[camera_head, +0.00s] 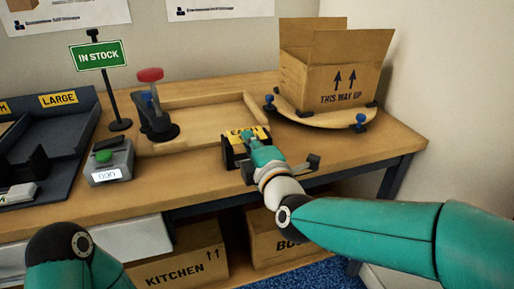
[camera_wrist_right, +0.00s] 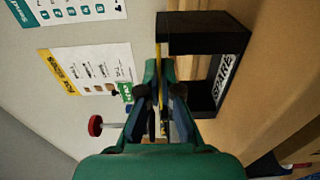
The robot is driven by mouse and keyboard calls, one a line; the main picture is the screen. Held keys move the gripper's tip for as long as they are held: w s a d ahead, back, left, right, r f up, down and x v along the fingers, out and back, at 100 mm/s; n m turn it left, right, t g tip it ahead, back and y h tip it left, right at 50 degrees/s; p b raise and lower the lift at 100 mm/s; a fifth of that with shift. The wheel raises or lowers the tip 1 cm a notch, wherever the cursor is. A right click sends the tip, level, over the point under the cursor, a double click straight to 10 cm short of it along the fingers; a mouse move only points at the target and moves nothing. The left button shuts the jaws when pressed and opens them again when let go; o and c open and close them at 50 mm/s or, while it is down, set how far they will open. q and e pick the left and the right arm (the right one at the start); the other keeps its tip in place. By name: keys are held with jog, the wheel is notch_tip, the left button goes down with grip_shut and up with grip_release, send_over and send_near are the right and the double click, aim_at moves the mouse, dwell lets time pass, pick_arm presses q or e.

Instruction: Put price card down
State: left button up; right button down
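The price card (camera_head: 247,132) is yellow with dark print, partly hidden by my right gripper (camera_head: 259,150) near the table's front edge. In the right wrist view the card (camera_wrist_right: 159,100) shows edge-on as a thin yellow strip between the two dark fingers of my right gripper (camera_wrist_right: 162,100), which is shut on it. A black holder (camera_wrist_right: 205,20) with a white "SPARE" label lies right beside the card; in the head view the black holder (camera_head: 229,152) is at the card's left. I cannot tell whether card and holder touch. My left gripper is out of view.
A wooden tray (camera_head: 190,104) lies behind. An open carton (camera_head: 340,80) stands on a curved wooden board (camera_head: 320,118) at back right. A counter box (camera_head: 112,163), a green "IN STOCK" sign (camera_head: 98,55) and a red-topped tool (camera_head: 151,76) stand left.

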jog(key=shift+f, duration=0.3)
jog(key=c, duration=1.3)
grip_release()
